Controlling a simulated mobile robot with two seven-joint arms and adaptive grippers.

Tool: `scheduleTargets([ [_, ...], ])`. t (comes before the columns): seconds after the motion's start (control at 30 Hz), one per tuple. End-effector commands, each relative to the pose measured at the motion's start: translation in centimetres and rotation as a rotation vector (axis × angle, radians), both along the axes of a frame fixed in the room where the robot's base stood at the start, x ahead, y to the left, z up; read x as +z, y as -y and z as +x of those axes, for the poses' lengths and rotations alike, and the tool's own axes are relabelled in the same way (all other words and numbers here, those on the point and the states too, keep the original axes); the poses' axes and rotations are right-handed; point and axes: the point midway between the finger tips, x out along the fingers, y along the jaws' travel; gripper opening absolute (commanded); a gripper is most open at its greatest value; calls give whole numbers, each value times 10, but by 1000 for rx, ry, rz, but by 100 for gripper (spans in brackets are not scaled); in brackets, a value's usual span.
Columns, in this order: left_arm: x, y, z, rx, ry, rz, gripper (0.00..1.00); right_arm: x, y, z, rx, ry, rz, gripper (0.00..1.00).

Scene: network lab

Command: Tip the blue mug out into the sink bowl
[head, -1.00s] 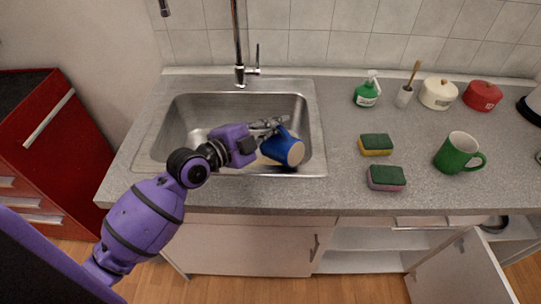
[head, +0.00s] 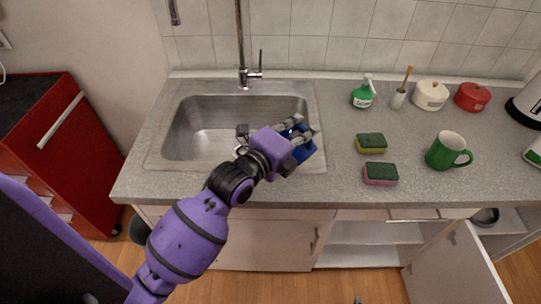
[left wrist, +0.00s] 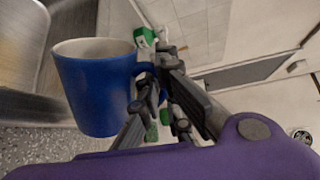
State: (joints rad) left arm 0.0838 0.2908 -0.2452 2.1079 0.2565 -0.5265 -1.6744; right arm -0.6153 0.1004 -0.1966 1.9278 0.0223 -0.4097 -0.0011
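The blue mug (head: 303,151) is near the right front corner of the steel sink bowl (head: 185,128) in the head view, mostly hidden behind my left gripper (head: 306,131). In the left wrist view the mug (left wrist: 98,95) is large at the left, with its pale rim at the picture's top. My left gripper's fingers (left wrist: 160,68) are at its handle side and look shut on the handle. I cannot tell exactly how far the mug is tilted, and its inside is barely seen. The visible part of the sink bowl looks empty. My right gripper is not in view.
The tap (head: 243,60) rises behind the bowl. Two sponges (head: 370,143) (head: 380,174) and a green mug (head: 447,151) stand on the counter to the right. A cabinet door (head: 460,265) hangs open below.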

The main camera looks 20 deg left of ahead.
Motion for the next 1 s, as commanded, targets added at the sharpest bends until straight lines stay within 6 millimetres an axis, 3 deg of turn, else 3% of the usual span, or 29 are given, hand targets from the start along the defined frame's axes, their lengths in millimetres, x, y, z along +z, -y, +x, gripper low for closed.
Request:
scheduleTargets([
  [0.03, 10, 4, -1, -2, 33, 38, 0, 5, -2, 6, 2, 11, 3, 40],
  [0.33, -9, 20, -10, -2, 138, 279, 0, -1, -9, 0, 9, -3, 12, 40],
  [0.67, -9, 48, -24, 1, 274, 547, 0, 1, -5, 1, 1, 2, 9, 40],
  [1.0, -45, 72, -38, 3, 387, 794, 0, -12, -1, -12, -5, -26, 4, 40],
])
